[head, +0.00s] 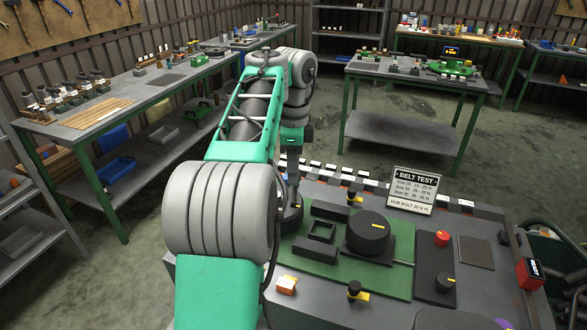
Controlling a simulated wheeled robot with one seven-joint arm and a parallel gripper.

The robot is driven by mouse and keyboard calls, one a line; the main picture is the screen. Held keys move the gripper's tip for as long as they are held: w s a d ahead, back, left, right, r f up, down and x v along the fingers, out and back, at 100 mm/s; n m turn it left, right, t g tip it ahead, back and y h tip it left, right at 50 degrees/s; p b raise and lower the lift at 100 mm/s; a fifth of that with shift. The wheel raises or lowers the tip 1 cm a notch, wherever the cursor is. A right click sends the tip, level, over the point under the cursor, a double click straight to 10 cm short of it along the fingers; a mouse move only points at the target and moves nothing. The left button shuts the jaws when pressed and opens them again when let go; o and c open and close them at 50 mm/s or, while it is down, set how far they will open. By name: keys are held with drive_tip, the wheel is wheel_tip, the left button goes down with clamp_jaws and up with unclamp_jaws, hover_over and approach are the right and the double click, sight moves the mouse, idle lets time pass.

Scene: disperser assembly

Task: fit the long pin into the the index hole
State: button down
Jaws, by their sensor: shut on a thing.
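My gripper (292,190) points down at the left edge of the green fixture plate (318,264), just past my elbow. Its fingers are small and partly hidden, and I cannot make out what it is shut on. Two black-knobbed pins with yellow tags stand on the bench, one behind the plate (354,196) and one at its front (355,291). I cannot tell their lengths. A large black round hub (368,232) sits on the plate, beside a dark square frame (321,231). I cannot make out the index hole.
A "BELT TEST" sign (412,190) stands at the bench's back. A red button (441,238), a black knob box (436,275) and a dark pad (476,252) are on the right. An orange-and-white block (287,284) lies at the front left. Other workbenches stand beyond open floor.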

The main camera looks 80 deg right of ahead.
sight(293, 202)
drive_tip(key=shift+f+b, duration=4.2)
drive_tip(key=shift+b, duration=0.05)
drive_tip(key=c, duration=1.1)
unclamp_jaws()
drive_tip(key=shift+o, duration=0.2)
wheel_tip(293, 202, up, 8)
drive_tip(key=p, duration=0.7)
